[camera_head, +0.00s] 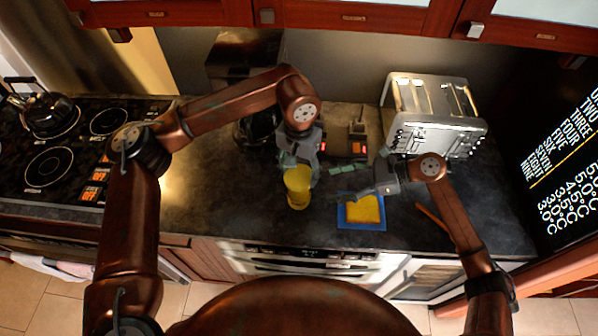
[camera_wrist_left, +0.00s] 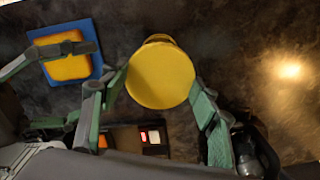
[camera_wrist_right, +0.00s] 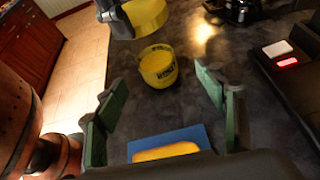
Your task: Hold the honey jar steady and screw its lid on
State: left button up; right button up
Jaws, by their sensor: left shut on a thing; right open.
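A round yellow lid (camera_head: 297,176) is between the fingers of my left gripper (camera_head: 299,172), which is shut on it. It fills the middle of the left wrist view (camera_wrist_left: 160,77). The yellow honey jar (camera_wrist_right: 158,68), with dark lettering, stands upright on the counter. In the right wrist view the lid (camera_wrist_right: 146,14) is above the jar with a gap between them. In the head view the jar (camera_head: 298,202) is mostly hidden under the lid. My right gripper (camera_head: 340,183) is open and empty, to the right of the jar.
A yellow block (camera_head: 364,210) lies on a blue mat (camera_head: 346,222) below my right gripper. A silver toaster (camera_head: 435,115) stands at the back right, and a stove (camera_head: 50,162) is at the left. The counter left of the jar is clear.

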aim_at(303, 196)
jog(key=shift+s+a+f+n+h, duration=0.2)
jog(key=shift+a+f, duration=0.15)
jog(key=shift+f, duration=0.3)
jog(key=shift+s+a+f+n+h, duration=0.15)
jog(key=shift+a+f, duration=0.2)
jog(key=shift+f, duration=0.25)
jog(key=shift+x, duration=4.75)
jog(key=shift+s+r, duration=0.1)
jog(key=shift+s, duration=0.05)
jog(key=shift+c, duration=0.4)
jog(key=c, duration=0.6)
jog(key=shift+c, duration=0.2)
